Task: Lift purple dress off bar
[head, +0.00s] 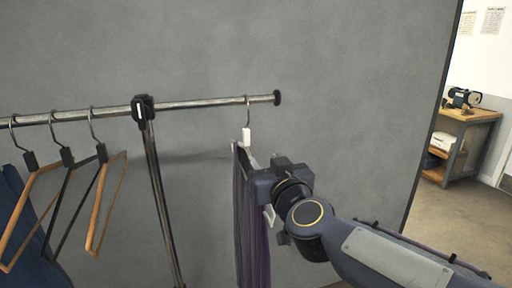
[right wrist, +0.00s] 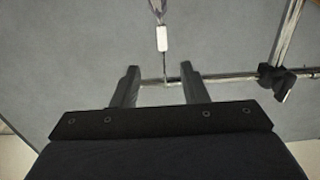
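The purple dress (head: 252,235) hangs from a hanger near the right end of the metal bar (head: 200,103) in the head view. The hanger's dark hook sits over the bar, with a white block (head: 247,136) below it. My right gripper (head: 246,157) is close to the hanger, just below the white block, and its body hides part of the dress top. In the right wrist view its two fingers (right wrist: 160,85) are spread apart. The hook shows in the picture between them, with the white block (right wrist: 162,38) beyond. My left gripper is not in view.
Wooden and black hangers (head: 105,200) and a dark blue garment (head: 30,235) hang on the left of the bar. The rack's upright (head: 163,195) stands between them and the dress. A grey panel (head: 350,90) is behind. A workbench (head: 465,125) stands far right.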

